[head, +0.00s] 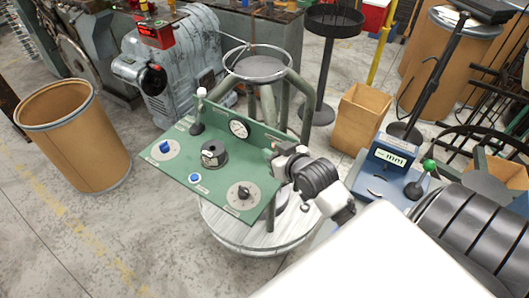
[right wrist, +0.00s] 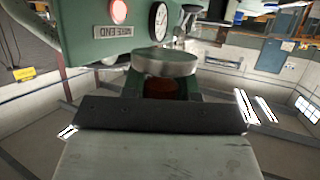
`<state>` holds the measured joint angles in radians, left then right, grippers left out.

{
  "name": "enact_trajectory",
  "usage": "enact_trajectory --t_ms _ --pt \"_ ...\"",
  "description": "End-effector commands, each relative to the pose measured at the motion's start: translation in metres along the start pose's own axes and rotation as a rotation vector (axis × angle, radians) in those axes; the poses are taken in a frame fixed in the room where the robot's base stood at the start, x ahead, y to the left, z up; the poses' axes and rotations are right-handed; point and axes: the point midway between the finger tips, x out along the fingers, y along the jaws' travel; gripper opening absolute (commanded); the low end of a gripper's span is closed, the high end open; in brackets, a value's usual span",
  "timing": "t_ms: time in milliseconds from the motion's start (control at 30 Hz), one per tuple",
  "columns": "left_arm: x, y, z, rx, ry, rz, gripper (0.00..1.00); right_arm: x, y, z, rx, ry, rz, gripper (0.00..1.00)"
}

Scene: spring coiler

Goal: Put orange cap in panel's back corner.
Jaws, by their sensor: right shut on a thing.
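The green panel (head: 222,182) stands tilted at the middle of the head view, with a raised back strip. My right gripper (head: 274,151) is at the right end of that strip, by the panel's back right corner. In the right wrist view a dark reddish-brown thing (right wrist: 167,88), apparently the orange cap in shadow, shows between the fingers. A round silver disc (right wrist: 165,63) sits just beyond it and partly hides it. The cap cannot be made out in the head view. I cannot tell whether it touches the panel. My left gripper is not in view.
The panel carries a white gauge (head: 239,128), a black knob (head: 213,153), a blue knob (head: 165,146), a dial (head: 243,194) and a lever (head: 198,110). A blue device (head: 388,168) stands to the right. A fibre drum (head: 75,135) stands at left.

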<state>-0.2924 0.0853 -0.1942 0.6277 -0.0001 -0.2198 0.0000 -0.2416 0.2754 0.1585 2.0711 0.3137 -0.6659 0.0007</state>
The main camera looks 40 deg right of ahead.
Motion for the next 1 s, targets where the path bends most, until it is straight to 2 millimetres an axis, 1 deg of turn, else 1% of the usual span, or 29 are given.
enact_trajectory --t_ms 33,100,200,300,433,600,700,1000 --pt "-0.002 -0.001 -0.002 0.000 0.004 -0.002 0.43 0.015 0.001 0.000 0.002 0.002 0.001 0.01" --pt "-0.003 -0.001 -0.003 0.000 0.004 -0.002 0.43 0.032 0.001 0.003 0.002 0.001 0.001 0.01" --pt "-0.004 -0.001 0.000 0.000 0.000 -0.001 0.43 0.053 0.001 0.006 0.001 0.001 0.001 0.01" --pt "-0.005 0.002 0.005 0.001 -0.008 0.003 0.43 0.066 0.001 0.009 0.001 0.001 0.000 0.01" --pt "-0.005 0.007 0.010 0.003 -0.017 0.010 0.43 0.073 0.002 0.013 0.000 0.001 0.000 0.01" --pt "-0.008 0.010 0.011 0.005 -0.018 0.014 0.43 0.082 0.002 0.036 0.001 -0.004 0.001 0.01" --pt "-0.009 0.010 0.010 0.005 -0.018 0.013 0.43 0.086 0.002 0.046 0.000 -0.001 0.000 0.01" --pt "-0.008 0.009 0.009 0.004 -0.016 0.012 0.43 0.087 0.002 0.049 0.000 0.001 0.000 0.01"
